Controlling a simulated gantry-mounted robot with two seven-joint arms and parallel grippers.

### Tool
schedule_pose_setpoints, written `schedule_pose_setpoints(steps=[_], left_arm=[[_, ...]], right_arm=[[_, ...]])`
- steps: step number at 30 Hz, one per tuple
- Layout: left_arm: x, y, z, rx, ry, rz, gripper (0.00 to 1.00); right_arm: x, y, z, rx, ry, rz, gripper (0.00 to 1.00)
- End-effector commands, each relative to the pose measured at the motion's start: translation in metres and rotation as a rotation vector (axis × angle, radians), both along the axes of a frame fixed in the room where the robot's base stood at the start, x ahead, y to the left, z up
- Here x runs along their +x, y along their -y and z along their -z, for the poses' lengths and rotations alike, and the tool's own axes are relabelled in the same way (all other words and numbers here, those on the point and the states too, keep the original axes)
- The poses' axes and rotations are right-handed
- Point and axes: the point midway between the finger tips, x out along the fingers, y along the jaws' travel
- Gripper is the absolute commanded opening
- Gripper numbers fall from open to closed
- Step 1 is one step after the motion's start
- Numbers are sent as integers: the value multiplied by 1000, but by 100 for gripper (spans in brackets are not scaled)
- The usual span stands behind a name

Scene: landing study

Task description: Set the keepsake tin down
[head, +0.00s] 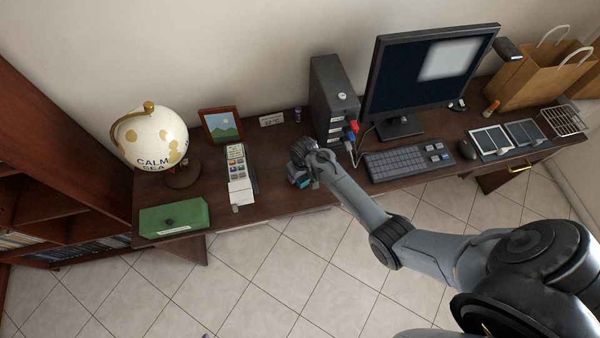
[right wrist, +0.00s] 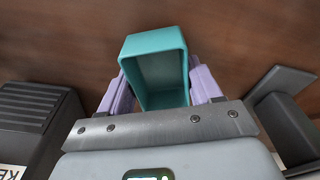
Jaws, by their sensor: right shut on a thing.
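The keepsake tin appears as a teal, open-topped box (right wrist: 157,60) in the right wrist view. The purple fingers of my right gripper (right wrist: 160,92) are shut on it, one on each side. I see the hollow inside of the box; no lid is on it. In the head view my right gripper (head: 302,170) is over the front part of the desk, left of the computer tower, and a small teal part of the tin (head: 304,182) shows below it. Whether the tin touches the desk I cannot tell.
The brown desk (head: 275,204) has bare wood left of my gripper. A card terminal (head: 238,170) stands there, with a green box (head: 174,219) and globe (head: 150,137) farther left. The computer tower (head: 328,95) and keyboard (head: 408,160) are to the right.

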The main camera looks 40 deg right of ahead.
Motion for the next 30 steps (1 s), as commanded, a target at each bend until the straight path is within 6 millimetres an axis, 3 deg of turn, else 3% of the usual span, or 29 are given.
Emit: schedule_pose_setpoints(steps=[16,17,22,30], left_arm=[[0,2,6,-7,1,-4,89],[0,2,6,-8,1,-5,89],[0,3,5,-14,1,-8,89],[0,3,5,-11,0,-8,89]], right_arm=[[0,0,11,0,1,0,30],[1,0,11,0,1,0,65],[0,0,10,0,1,0,91],[0,0,11,0,0,0,94]])
